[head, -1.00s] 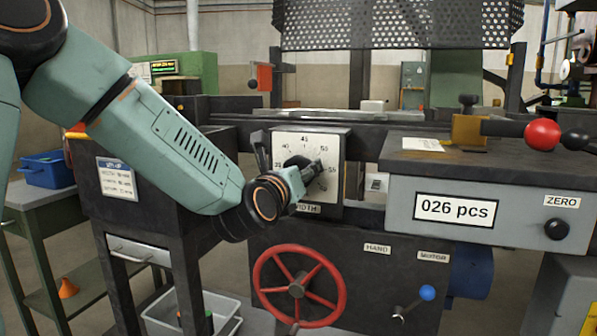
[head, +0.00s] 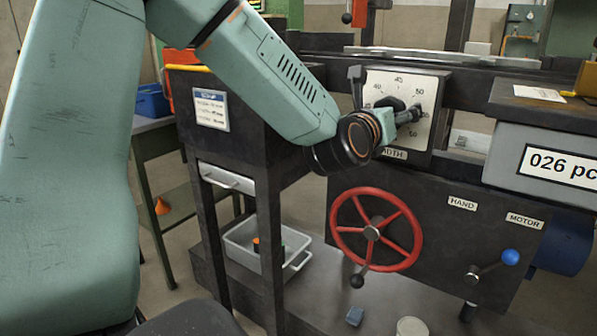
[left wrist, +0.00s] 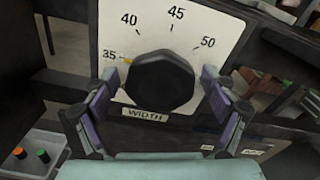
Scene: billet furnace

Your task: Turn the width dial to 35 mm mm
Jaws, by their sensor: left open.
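The width dial is a white plate (head: 437,90) numbered 35 to 50 in the left wrist view, with more numbers hidden by a finger. Its black knob (left wrist: 165,82) faces the left wrist camera, above the WIDTH label (left wrist: 146,113). A small yellow mark (left wrist: 128,61) at the knob's upper left points at or very near 35. My left gripper (left wrist: 160,78) is open, one finger on each side of the knob. I cannot tell whether the fingers touch it. In the head view my left gripper (head: 408,115) partly hides the knob and plate. My right gripper is not in view.
A red handwheel (head: 376,230) is below the dial. A blue-knobbed lever (head: 510,257) and a 026 pcs counter (head: 560,163) are to the right. A dark lever (head: 356,85) stands left of the plate. A grey bin (head: 240,240) sits low on the left.

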